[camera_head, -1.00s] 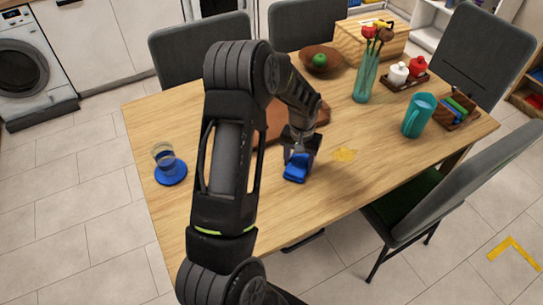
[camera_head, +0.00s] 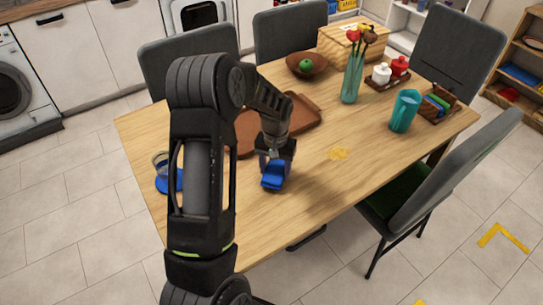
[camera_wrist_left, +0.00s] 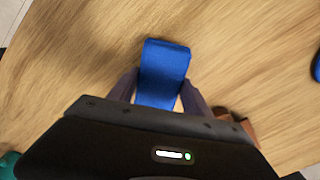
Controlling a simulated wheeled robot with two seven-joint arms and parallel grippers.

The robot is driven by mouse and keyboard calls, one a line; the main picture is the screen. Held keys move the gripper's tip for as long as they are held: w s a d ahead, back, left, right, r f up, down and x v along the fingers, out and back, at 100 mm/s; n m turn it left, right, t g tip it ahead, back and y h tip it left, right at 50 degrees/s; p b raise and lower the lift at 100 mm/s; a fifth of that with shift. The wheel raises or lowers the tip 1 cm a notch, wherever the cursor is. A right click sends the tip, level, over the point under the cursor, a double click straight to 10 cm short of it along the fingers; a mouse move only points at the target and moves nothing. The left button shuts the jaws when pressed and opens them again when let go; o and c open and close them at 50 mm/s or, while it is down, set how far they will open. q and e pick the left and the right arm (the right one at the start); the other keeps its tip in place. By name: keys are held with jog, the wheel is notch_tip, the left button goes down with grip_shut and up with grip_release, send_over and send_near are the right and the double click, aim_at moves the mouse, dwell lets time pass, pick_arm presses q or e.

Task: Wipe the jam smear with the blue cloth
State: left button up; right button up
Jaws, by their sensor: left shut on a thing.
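The blue cloth (camera_head: 272,182) is a small folded block held in my left gripper (camera_head: 276,165). The gripper points down over the front middle of the table. In the left wrist view the cloth (camera_wrist_left: 163,68) sits between the two fingers, which are shut on it. I cannot tell whether its underside touches the wood. The smear (camera_head: 338,153) is a yellow-orange patch on the bare tabletop, to the right of the cloth and apart from it. The smear does not show in the left wrist view. My right gripper is not in view.
A brown tray (camera_head: 307,112) lies behind the gripper. A teal mug (camera_head: 404,111), a flower vase (camera_head: 351,82) and a wooden bowl (camera_head: 293,67) stand farther back. Tabletop around the smear is clear.

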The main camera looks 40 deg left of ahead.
pick_arm(q)
jog(key=shift+w+d+r+p, duration=0.15)
jog(key=shift+r+p, duration=0.1)
jog(key=shift+r, duration=0.25)
jog(key=shift+w+a+r+p, duration=0.1)
jog(key=shift+r+p, duration=0.1)
jog(key=shift+r, duration=0.25)
jog(key=shift+r+p, duration=1.25)
jog(key=shift+r, duration=0.9)
